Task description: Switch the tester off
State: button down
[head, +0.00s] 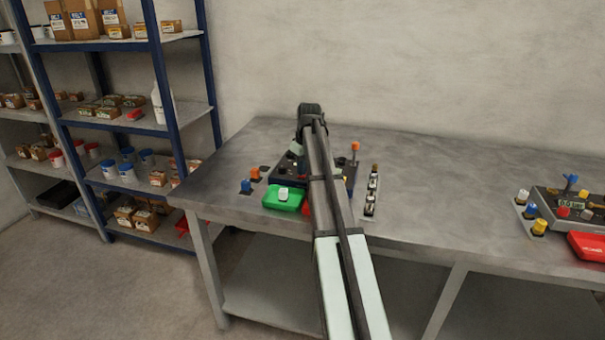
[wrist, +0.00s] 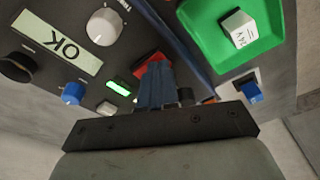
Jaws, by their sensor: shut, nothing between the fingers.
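The tester (head: 287,173) is a dark blue-sided box on the left part of the bench, mostly hidden behind my arm in the head view. In the wrist view its grey panel (wrist: 75,18) shows close up, with an upside-down OK label (wrist: 57,47), a pale knob (wrist: 103,27), a small green lit window (wrist: 118,88) and a blue knob (wrist: 74,92). A red part (wrist: 148,65) shows beside my fingers, partly hidden by them. My gripper (wrist: 156,70) is shut and empty over the panel. I cannot tell whether it touches the red part.
A green tray (head: 271,203) with a white block (head: 283,194) lies in front of the tester. Small parts (head: 371,190) line its right side. A second grey device (head: 560,203) and red tray (head: 590,247) stand far right. The bench (head: 450,180) between is clear.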

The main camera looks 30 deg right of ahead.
dwell(0.3)
notch_tip(320, 180, up, 7)
dwell(1.0)
